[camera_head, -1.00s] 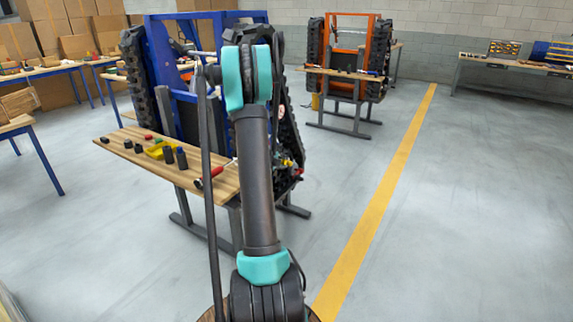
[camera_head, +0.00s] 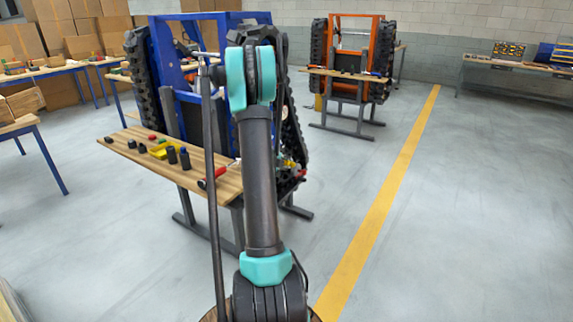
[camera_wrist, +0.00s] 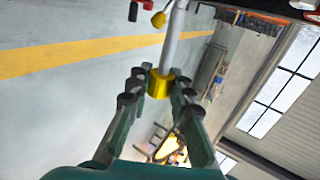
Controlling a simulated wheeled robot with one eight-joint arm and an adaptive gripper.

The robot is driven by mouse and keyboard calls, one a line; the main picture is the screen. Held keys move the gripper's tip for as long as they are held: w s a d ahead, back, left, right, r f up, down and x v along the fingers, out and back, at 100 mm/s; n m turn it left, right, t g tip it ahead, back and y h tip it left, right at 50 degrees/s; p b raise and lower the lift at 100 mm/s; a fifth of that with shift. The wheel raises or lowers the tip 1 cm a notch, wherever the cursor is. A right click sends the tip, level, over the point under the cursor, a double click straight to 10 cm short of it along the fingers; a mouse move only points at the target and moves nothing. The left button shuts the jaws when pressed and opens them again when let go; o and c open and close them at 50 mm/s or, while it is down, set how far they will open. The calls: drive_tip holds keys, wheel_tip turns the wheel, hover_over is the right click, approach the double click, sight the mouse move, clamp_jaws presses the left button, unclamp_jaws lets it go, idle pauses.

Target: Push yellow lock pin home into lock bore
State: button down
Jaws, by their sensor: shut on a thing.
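In the wrist view my gripper (camera_wrist: 160,88) has its two fingers closed on a yellow collar, the yellow lock pin (camera_wrist: 159,86). A pale grey shaft (camera_wrist: 176,35) runs from the collar up and away, out of the top of the picture. I cannot make out the lock bore or whether the shaft's far end is in it. A small yellow knob (camera_wrist: 158,20) shows beside the shaft, apart from the fingers. In the head view my arm hides most of the work area, and the gripper cannot be made out there. The blue carrier frame (camera_head: 160,60) with black tracks stands behind my arm.
A wooden bench (camera_head: 225,185) with small dark parts, a yellow tray (camera_head: 158,152) and a red-handled tool (camera_head: 220,172) stands left of my arm. An orange tracked carrier (camera_head: 345,35) stands farther back. The floor right of my arm is clear, with a yellow line (camera_head: 385,190).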

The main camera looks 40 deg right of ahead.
drive_tip(key=shift+w+a, duration=0.55)
drive_tip(key=shift+w, duration=0.8)
drive_tip(key=shift+w+a, duration=0.55)
drive_tip(key=shift+w, duration=0.75)
drive_tip(key=shift+w+a, duration=0.55)
drive_tip(key=shift+w, duration=0.8)
drive_tip(key=shift+s+d, duration=0.1)
drive_tip(key=shift+s, duration=0.1)
idle(0.4)
drive_tip(key=shift+s+d, duration=0.45)
drive_tip(key=shift+s, duration=0.7)
drive_tip(key=shift+s+d, duration=0.45)
drive_tip(key=shift+s, duration=0.65)
drive_tip(key=shift+s+d, duration=0.45)
drive_tip(key=shift+s, duration=0.7)
